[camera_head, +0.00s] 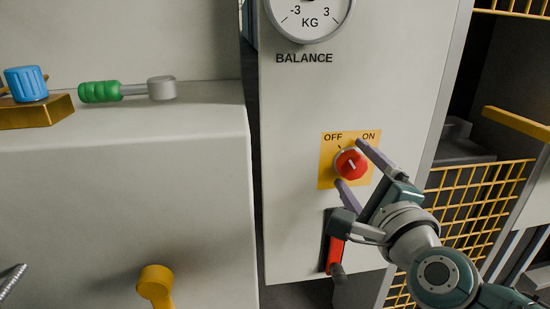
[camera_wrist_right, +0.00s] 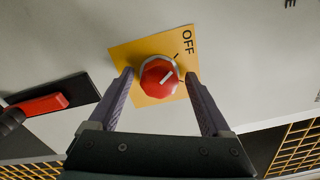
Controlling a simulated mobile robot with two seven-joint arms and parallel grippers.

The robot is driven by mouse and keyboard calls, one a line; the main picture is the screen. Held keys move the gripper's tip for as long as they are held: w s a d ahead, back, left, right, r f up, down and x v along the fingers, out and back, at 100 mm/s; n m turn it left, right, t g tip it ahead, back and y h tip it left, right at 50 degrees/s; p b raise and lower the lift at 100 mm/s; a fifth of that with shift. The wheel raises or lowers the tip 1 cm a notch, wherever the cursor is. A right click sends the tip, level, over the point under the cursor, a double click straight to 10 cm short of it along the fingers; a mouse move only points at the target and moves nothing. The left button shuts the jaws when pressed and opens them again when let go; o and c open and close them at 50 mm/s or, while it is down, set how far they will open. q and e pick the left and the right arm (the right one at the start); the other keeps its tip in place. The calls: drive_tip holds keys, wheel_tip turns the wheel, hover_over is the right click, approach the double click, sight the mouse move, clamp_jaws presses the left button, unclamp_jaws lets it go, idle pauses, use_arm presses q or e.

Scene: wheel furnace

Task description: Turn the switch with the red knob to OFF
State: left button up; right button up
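The switch is a red knob (camera_head: 351,164) on a yellow plate (camera_head: 328,174) marked OFF at upper left and ON at upper right. Its white mark leans up and slightly left in the head view. The knob also shows in the right wrist view (camera_wrist_right: 160,77), its mark slanting toward the upper right, where the OFF label is. My right gripper (camera_head: 349,162) is open, its fingers on either side of the knob. Narrow gaps seem to show between fingers and knob in the wrist view. ON is hidden in the wrist view. My left gripper is out of view.
A red-handled lever (camera_head: 335,255) sits below the plate, close to my right gripper. A BALANCE dial (camera_head: 309,15) is above. Yellow mesh (camera_head: 470,207) stands to the right. A green-handled tool (camera_head: 100,92) and a blue knob (camera_head: 27,84) lie on the left ledge.

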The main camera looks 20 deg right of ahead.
drive_tip(key=shift+o, duration=0.2)
drive_tip(key=shift+s+a, duration=0.1)
drive_tip(key=shift+s, duration=0.45)
drive_tip(key=p+v, duration=0.1)
drive_tip(key=v, duration=0.8)
drive_tip(key=shift+p, duration=0.3)
